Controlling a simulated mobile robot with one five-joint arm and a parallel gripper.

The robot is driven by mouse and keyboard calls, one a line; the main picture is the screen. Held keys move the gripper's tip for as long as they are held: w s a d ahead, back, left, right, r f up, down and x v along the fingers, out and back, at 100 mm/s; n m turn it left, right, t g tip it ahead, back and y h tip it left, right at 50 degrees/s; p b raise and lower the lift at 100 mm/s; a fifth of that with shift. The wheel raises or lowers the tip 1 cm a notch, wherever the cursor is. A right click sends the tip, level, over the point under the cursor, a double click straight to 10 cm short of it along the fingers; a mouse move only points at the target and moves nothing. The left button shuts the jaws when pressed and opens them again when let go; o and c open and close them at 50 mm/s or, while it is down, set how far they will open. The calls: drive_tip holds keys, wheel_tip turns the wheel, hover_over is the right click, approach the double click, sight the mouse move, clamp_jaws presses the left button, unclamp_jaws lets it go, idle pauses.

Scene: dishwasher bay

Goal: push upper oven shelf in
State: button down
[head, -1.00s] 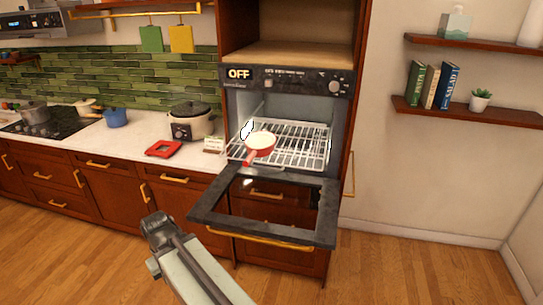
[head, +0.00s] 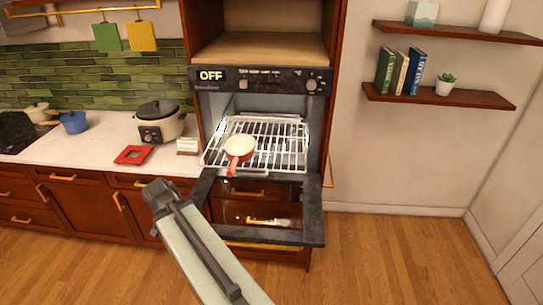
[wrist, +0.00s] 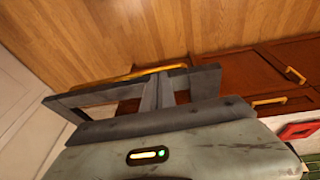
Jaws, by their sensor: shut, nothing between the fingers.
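The oven shelf (head: 283,149) is a silver wire rack, pulled partway out of the open oven in the head view. A red pan (head: 240,147) with a pale inside rests on it, handle towards the front. I cannot make out a second shelf below it. The oven door (head: 313,215) is folded down flat, with a dark frame, a glass middle and a gold handle. My gripper (wrist: 160,82) is shut and empty in the wrist view, with the door frame (wrist: 92,95) behind it. In the head view my arm's end is left of the door, apart from the shelf; its fingertips cannot be made out.
A white counter (head: 90,152) at left holds a slow cooker (head: 158,124), a red trivet (head: 133,155) and a blue pot (head: 74,122). Wall shelves (head: 440,96) hang at right. The wooden floor (head: 400,260) is clear in front and right.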

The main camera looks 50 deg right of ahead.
drive_tip(key=s+d+r+m+g+h+p, duration=0.15)
drive_tip(key=s+d+r+m+p, duration=0.3)
drive_tip(key=d+r+m, duration=0.55)
drive_tip(key=s+d+r+m+h+p, duration=0.35)
drive_tip(key=s+d+r+m, duration=0.3)
drive_tip(key=d, duration=0.85)
drive_tip(key=w+d+f+b, duration=0.2)
drive_tip(key=d+f+b, duration=0.5)
drive_tip(key=d+f, duration=0.1)
drive_tip(key=shift+d+y, duration=0.3)
drive_tip(key=shift+d, duration=0.15)
drive_tip(key=shift+f, duration=0.1)
